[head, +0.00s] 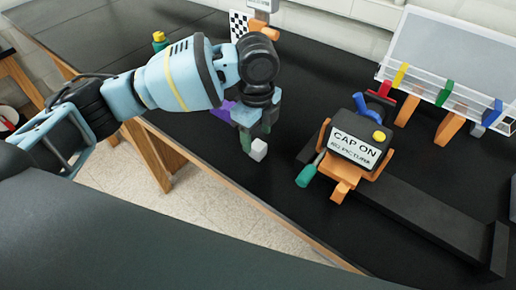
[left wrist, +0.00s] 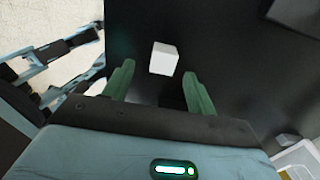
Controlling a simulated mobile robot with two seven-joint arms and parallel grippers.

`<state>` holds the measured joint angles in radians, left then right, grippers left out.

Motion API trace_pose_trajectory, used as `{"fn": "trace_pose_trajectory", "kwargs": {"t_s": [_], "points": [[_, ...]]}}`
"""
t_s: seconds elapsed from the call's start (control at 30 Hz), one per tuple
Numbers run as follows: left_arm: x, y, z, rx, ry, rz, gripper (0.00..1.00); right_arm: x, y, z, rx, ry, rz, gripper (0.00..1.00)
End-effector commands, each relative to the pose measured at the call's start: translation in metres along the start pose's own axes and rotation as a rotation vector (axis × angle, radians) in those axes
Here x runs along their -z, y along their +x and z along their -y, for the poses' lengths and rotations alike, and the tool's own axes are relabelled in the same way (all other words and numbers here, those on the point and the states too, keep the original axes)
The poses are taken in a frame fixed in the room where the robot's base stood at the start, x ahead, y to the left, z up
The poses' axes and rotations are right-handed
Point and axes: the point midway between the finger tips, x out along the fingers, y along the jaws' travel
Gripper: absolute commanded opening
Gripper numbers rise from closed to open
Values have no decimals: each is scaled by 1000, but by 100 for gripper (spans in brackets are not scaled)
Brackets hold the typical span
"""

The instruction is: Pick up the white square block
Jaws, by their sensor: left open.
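The white square block (head: 258,149) rests on the black table near its front edge. My left gripper (head: 257,139) is over the table just behind and above the block, pointing down. In the left wrist view the white block (left wrist: 164,58) shows ahead of the two green fingers (left wrist: 159,72), roughly in line with the gap between them. The fingers are apart with nothing between them. I cannot tell the exact height of the fingertips above the table. My right gripper is in neither view.
A black device labelled "CAP ON" (head: 356,142) sits in an orange holder right of the block, with a teal-handled piece (head: 309,172) beside it. A dark rail (head: 430,215) lies farther right. A clear rack (head: 440,92) stands at the back. A purple item (head: 222,110) is partly hidden behind my gripper.

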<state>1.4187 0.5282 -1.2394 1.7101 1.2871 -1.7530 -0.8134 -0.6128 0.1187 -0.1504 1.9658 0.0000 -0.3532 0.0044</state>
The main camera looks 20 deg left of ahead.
Motion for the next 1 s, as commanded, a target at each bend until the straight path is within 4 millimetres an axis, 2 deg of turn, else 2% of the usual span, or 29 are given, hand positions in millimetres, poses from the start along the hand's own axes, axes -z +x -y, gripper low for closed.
{"fn": "trace_pose_trajectory", "kwargs": {"t_s": [0.3,0.63,1.0], "points": [[-1,42,4,-3,0,1,57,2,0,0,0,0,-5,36],[-1,48,4,1,0,1,57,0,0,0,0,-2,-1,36],[-1,48,4,1,0,1,10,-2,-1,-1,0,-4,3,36]]}}
